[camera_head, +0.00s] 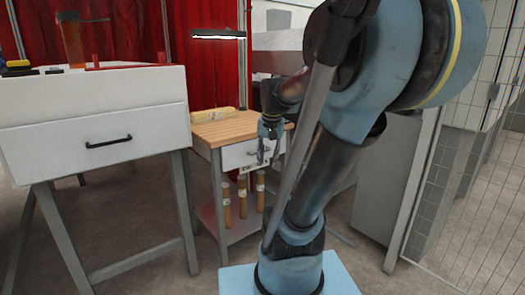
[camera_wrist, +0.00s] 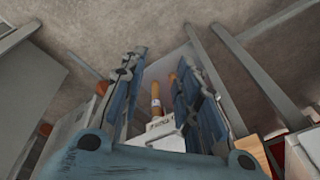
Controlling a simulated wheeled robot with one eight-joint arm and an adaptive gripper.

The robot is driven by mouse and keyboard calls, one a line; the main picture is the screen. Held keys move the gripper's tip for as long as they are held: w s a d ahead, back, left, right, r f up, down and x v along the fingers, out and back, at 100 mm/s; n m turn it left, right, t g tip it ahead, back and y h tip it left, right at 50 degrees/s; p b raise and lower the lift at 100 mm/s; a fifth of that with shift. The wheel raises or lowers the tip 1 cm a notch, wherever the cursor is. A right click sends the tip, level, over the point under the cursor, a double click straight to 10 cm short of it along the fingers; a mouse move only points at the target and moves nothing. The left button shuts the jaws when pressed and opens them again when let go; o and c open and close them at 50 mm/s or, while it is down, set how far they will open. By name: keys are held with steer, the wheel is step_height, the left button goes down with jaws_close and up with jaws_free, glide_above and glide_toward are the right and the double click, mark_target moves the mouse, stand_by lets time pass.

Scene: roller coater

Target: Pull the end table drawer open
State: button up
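The end table appears to be the small stand with a wooden top (camera_head: 238,127) in the middle of the head view. Its white drawer front (camera_head: 234,158) sits just below the top and looks closed. My gripper (camera_head: 265,158) is in front of the right part of this drawer, pointing down, and my arm hides part of the stand. The drawer's handle cannot be made out. In the wrist view, my gripper's two fingers (camera_wrist: 160,78) are spread apart. A small white piece with lettering (camera_wrist: 160,126) shows between them; I see no clear grip on it.
A larger white table (camera_head: 90,100) with a black-handled drawer (camera_head: 108,142) stands at left. Several brown rolls (camera_head: 242,196) stand on the stand's lower shelf. A grey cabinet (camera_head: 385,190) is at right.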

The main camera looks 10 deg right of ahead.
steer(key=w+d+r+m, duration=0.2)
steer(key=w+m, duration=0.1)
steer(key=w, duration=0.7)
steer(key=w+d+r+m, duration=0.2)
steer(key=w+r+m, duration=0.1)
steer(key=w, duration=0.7)
steer(key=w+d+r+m, duration=0.2)
steer(key=w, duration=0.8)
steer(key=shift+y, duration=0.4)
steer(key=w+f, duration=0.1)
steer(key=f, duration=0.4)
steer(key=w+f, duration=0.1)
steer(key=f, duration=0.5)
steer(key=w+a+f, duration=0.1)
steer(key=f, duration=0.5)
steer(key=shift+w, duration=0.1)
steer(key=shift+r, duration=0.1)
jaws_close()
